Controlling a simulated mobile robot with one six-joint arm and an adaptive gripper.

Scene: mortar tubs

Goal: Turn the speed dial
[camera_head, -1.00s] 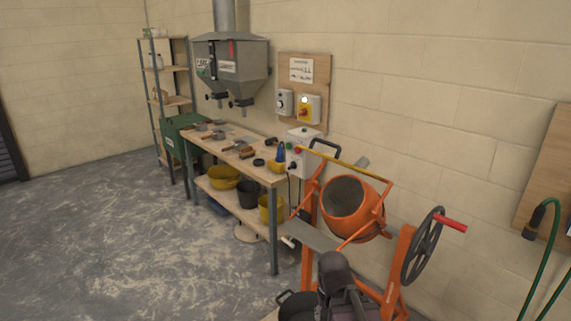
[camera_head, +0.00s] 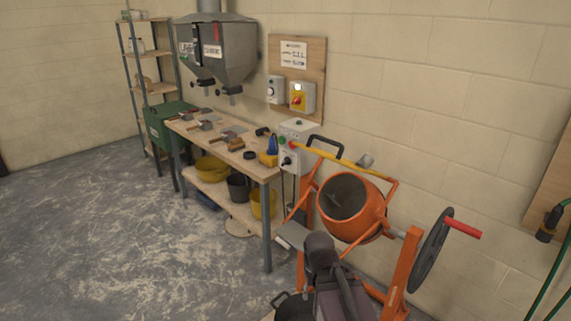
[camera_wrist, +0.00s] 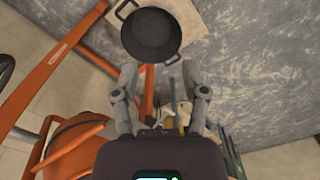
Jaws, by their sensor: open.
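Several controls could be the speed dial, and their labels are too small to read. A grey control box (camera_head: 297,147) beside the mixer has a black knob (camera_head: 287,161) on its front, with green and red buttons above it. On the wall board, a small grey box (camera_head: 275,89) carries a round dark dial, next to a box with a red knob on yellow (camera_head: 298,97). My gripper (camera_wrist: 160,75) is open and empty in the wrist view, pointing down at the floor area. It is apart from all these controls.
An orange mixer (camera_head: 352,207) with a handwheel (camera_head: 430,252) stands right of the workbench (camera_head: 262,173). A black bucket (camera_wrist: 150,36) is on the floor below my gripper. The floor at left is clear.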

